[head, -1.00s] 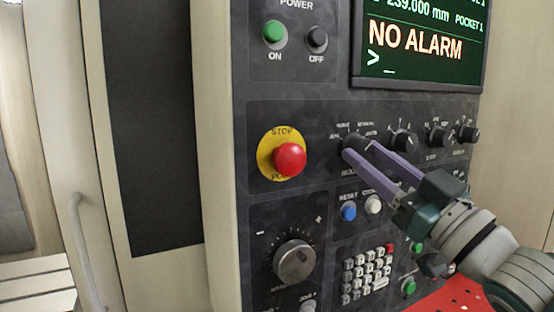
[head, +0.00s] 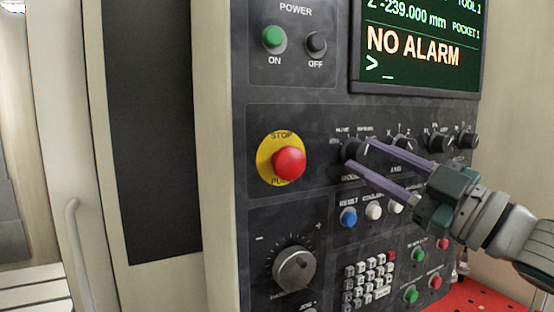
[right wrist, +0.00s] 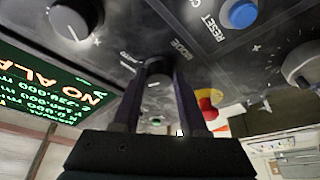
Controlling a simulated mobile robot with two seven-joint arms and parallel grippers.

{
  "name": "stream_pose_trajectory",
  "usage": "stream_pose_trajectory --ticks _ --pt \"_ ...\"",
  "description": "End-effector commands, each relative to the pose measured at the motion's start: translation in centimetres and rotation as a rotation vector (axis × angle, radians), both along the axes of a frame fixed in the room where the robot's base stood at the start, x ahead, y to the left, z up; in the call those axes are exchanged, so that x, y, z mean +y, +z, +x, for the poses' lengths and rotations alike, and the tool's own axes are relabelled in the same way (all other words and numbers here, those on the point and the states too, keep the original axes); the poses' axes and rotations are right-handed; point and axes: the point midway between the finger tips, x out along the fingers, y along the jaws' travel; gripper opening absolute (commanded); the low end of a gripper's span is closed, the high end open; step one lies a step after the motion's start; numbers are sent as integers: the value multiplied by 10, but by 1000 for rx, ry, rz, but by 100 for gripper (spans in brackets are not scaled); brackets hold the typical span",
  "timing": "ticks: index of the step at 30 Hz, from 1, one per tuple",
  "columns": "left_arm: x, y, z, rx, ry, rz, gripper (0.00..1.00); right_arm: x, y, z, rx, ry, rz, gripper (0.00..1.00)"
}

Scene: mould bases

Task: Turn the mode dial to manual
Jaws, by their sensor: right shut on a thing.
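The black mode dial (head: 350,150) is the leftmost knob in the row below the screen, right of the red stop button. Its labels are small, and I cannot read clearly which setting it points to. My right gripper (head: 361,157) reaches in from the right, its two purple fingers on either side of the dial, shut on it. In the right wrist view, the dial (right wrist: 158,70) shows between the fingertips, partly hidden by them, with the word MODE beside it. My left gripper is not in view.
The red stop button (head: 289,163) stands out left of the dial. More black knobs (head: 405,145) sit to its right. A blue reset button (head: 348,217) and white buttons lie just below, close to the lower finger. The screen (head: 420,50) reads NO ALARM.

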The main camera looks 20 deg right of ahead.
Motion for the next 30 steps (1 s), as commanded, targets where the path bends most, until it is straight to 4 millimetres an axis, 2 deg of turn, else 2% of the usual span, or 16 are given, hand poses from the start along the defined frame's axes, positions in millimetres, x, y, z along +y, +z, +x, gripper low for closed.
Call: stream_pose_trajectory --ticks 10,11,18,26,30 --pt "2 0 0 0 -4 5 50 0 0 0 0 0 -2 0" --pt "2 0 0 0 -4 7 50 0 0 0 0 0 -2 44" --pt "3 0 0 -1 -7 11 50 0 0 0 0 0 -1 72" --pt "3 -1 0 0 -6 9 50 0 0 -1 0 0 -1 72" --pt "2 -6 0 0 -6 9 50 -4 -6 -9 2 -1 -1 72"
